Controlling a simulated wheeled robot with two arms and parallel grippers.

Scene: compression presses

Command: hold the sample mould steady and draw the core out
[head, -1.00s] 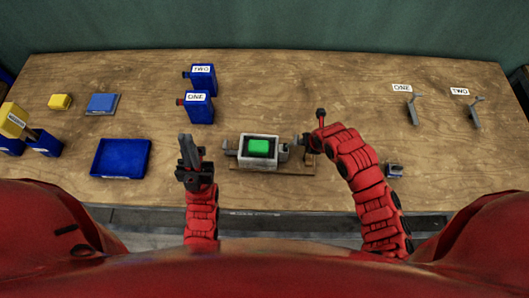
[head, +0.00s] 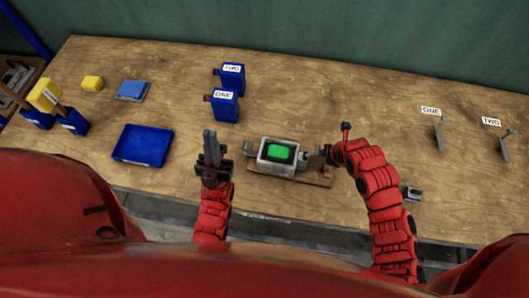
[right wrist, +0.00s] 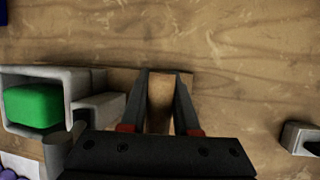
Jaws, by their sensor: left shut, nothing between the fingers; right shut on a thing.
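The sample mould (head: 277,155) is a grey open-topped box with a green block (head: 281,152) inside and grey parts sticking out at both ends. It sits on a wooden board (head: 318,178). I cannot tell which part is the core. My right gripper (head: 328,153) is at the mould's right end. In the right wrist view, its fingers (right wrist: 163,85) are closed on a brown, wood-coloured piece (right wrist: 160,103) beside the mould (right wrist: 93,112); the palm hides part of it. My left gripper (head: 210,145) is shut and empty, apart from the mould on its left, fingers pointing away from me.
Blue boxes labelled ONE (head: 224,107) and TWO (head: 231,79) stand behind the mould. A blue tray (head: 143,145) lies at left, with yellow and blue blocks beyond. A small grey part (head: 412,193) lies right of my right arm. Grey tools lie at far right. The back middle is clear.

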